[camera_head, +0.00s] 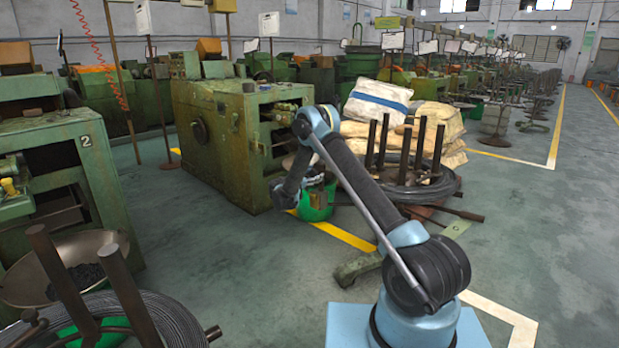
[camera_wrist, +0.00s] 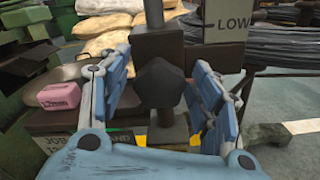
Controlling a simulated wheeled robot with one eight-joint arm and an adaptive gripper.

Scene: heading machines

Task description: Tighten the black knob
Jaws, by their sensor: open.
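The black knob (camera_wrist: 160,84) shows in the wrist view as a dark, faceted knob on an upright brown post. My gripper (camera_wrist: 158,66) is open, with one blue finger on each side of the knob. A gap shows on both sides, wider on the left. I cannot tell how deep the knob sits between the fingers. In the head view my arm reaches out to the left of the wire stand, and I cannot make out the knob there.
A pink block (camera_wrist: 60,97) marked 12mm lies left of the fingers. A grey box marked LOW (camera_wrist: 228,28) stands behind right. A wire coil (camera_head: 440,186) with upright posts and pale sacks (camera_head: 376,101) stand behind my arm. A green machine (camera_head: 215,145) stands left. Open floor lies right.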

